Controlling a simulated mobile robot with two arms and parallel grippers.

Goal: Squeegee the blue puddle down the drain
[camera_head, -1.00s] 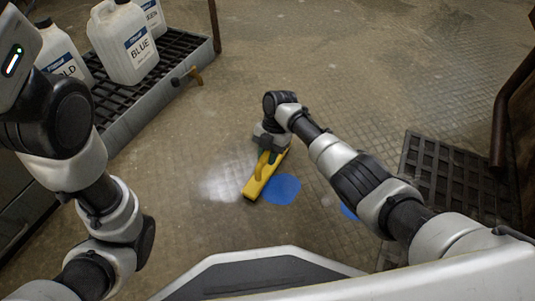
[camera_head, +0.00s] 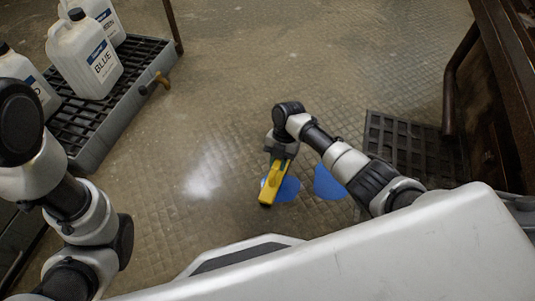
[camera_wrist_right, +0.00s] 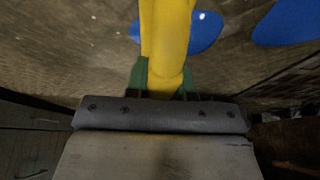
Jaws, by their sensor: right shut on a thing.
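My right gripper (camera_head: 279,158) is shut on the yellow squeegee (camera_head: 270,187), held low at the floor. In the right wrist view the squeegee (camera_wrist_right: 165,40) runs up between the green fingertips (camera_wrist_right: 160,80). The blue puddle shows as two patches: one (camera_head: 289,189) lies beside and partly behind the squeegee, the other (camera_head: 325,180) lies to its right, partly hidden by my right arm. Both patches also show in the right wrist view (camera_wrist_right: 205,32). The dark drain grate (camera_head: 395,135) is set in the floor right of the puddle, partly covered by my arm. My left gripper is out of view.
A grated grey pallet (camera_head: 100,130) with several white jugs (camera_head: 88,60), one labelled BLUE, stands at the upper left, with a tap at its edge. A brown pipe (camera_head: 452,85) and rusty structure stand at the right. The middle floor is open.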

